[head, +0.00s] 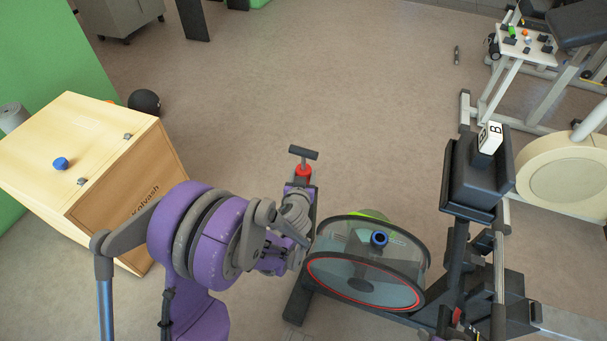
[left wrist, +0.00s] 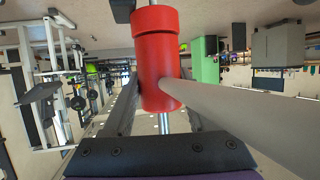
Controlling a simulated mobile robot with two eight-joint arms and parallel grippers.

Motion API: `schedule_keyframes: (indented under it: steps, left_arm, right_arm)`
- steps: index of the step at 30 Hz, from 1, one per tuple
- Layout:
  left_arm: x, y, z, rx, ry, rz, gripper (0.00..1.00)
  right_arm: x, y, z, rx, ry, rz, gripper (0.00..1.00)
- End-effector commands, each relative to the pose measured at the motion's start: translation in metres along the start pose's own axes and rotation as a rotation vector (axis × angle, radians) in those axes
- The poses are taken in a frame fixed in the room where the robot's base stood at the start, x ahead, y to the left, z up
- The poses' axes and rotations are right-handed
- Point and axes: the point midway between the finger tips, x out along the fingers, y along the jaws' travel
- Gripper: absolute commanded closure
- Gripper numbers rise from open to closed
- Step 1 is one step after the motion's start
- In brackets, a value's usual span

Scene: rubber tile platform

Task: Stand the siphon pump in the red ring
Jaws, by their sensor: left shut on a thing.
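The siphon pump (head: 303,171) has a red body and a black T-shaped handle on top. It stands roughly upright in my left gripper (head: 299,188), which is shut on it, held above the floor. In the left wrist view the red pump body (left wrist: 158,60) fills the middle, with a thick grey tube running off to the right. Its lower part is hidden in the head view by the gripper. A thin red oval line (head: 310,262) runs round the face of a dark drum; I cannot tell whether this is the red ring. My right gripper is not in view.
A black machine post (head: 476,185) bearing a white block is further right. A wooden box (head: 85,150) stands left. The floor beyond is open.

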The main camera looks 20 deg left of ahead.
Motion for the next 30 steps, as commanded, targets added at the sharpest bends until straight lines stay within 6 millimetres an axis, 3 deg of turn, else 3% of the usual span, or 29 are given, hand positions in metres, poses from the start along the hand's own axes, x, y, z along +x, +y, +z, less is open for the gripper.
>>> schedule_keyframes:
  steps: [3, 4, 9, 20, 30]
  left_arm:
    - [0.001, 0.000, 0.003, 0.001, 0.000, 0.001, 1.00]
    - [0.001, 0.000, 0.002, 0.001, 0.001, 0.001, 0.37]
    - [0.001, 0.000, 0.002, 0.000, 0.000, 0.000, 0.07]
    - [-0.004, 0.000, 0.002, 0.000, 0.000, 0.000, 0.07]
    - [-0.066, 0.001, 0.000, 0.001, 0.000, 0.002, 0.07]
  right_arm:
    - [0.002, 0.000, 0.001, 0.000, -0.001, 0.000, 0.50]
    - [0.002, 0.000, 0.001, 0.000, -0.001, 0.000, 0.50]
    - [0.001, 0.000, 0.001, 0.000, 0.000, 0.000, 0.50]
    - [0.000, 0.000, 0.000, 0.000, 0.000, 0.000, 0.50]
    - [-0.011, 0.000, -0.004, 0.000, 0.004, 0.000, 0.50]
